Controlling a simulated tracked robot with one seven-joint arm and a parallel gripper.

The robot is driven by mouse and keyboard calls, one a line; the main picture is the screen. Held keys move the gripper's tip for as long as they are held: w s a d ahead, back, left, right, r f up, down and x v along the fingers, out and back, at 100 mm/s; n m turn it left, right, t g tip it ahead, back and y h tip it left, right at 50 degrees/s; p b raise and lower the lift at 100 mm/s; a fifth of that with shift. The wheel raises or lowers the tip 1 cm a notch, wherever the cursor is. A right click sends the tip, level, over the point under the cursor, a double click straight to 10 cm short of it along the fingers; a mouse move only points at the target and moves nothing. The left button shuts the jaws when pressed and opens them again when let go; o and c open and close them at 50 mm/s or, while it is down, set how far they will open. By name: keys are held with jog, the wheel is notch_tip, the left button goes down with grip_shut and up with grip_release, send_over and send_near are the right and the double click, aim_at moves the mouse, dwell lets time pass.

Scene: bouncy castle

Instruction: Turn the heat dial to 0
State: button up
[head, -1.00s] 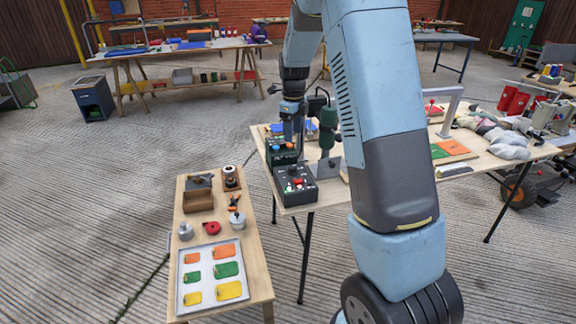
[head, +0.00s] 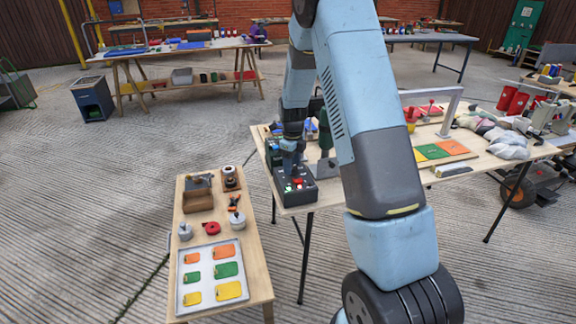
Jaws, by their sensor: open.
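A dark control box (head: 299,190) with small coloured knobs and buttons sits at the near left corner of the light wooden table. A red knob and a green light show on its top. My gripper (head: 292,172) points down right over the back of this box, very close to it. Its fingers are small and partly merge with the box, so I cannot tell whether they touch a knob. Which knob is the heat dial, and its setting, cannot be read at this size. A second dark unit (head: 273,150) behind it is partly hidden by my gripper.
A green tool on a stand (head: 325,140) stands close to the right of my gripper. A low bench (head: 257,262) at the left holds a tray of coloured tags (head: 237,255). Coloured panels (head: 441,151) and grey bags (head: 492,135) lie farther right.

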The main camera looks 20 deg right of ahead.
jog(key=shift+f, duration=0.3)
jog(key=shift+c, duration=0.2)
